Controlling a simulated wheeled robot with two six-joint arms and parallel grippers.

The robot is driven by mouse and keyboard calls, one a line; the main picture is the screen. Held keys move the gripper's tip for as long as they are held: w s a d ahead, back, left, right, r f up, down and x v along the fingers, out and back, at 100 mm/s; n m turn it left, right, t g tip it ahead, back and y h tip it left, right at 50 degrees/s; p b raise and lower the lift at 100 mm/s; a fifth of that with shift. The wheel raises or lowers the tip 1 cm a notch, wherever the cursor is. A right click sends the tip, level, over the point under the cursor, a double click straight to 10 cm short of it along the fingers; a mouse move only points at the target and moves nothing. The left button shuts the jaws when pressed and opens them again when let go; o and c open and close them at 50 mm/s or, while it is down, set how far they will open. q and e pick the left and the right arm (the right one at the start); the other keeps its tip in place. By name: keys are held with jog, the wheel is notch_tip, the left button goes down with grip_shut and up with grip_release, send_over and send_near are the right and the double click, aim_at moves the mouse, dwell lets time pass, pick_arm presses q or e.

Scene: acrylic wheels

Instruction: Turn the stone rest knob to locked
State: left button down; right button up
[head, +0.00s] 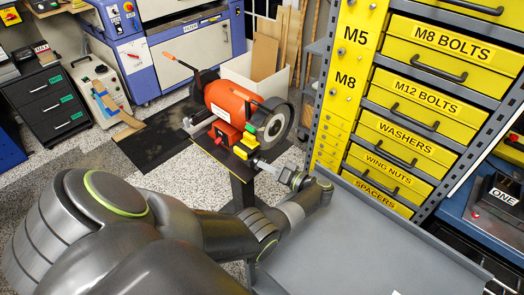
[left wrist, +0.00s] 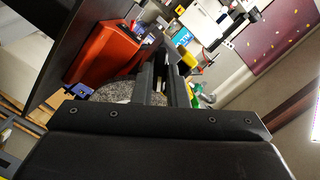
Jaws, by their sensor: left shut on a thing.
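The orange bench grinder (head: 232,102) stands on a dark pedestal, with its grey stone wheel (head: 274,125) on the right side. It also shows tilted in the left wrist view (left wrist: 105,50). My left gripper (head: 262,165) reaches in from the right, just below the stone wheel and beside the small yellow part (head: 245,147). In the left wrist view its fingers (left wrist: 167,70) are close together, shut on a small part at the grinder's rest, apparently the stone rest knob. The knob is mostly hidden by the fingers, and I cannot read its position. My right gripper is out of view.
Yellow labelled drawers (head: 410,100) stand close on the right, above a grey tray surface (head: 350,240). A blue and white machine (head: 170,55) and a black drawer cabinet (head: 45,100) stand behind.

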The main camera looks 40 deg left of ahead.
pick_arm(q)
jog(key=m, duration=0.3)
jog(key=shift+g, duration=0.3)
jog(key=m+y, duration=0.1)
jog(key=m, duration=0.2)
jog(key=shift+f+m, duration=0.15)
jog(key=shift+m, duration=0.25)
jog(key=c, duration=1.3)
grip_release()
jog(key=d, duration=0.7)
jog(key=shift+s+b, duration=0.25)
jog(key=shift+b, duration=0.05)
jog(key=shift+s, duration=0.1)
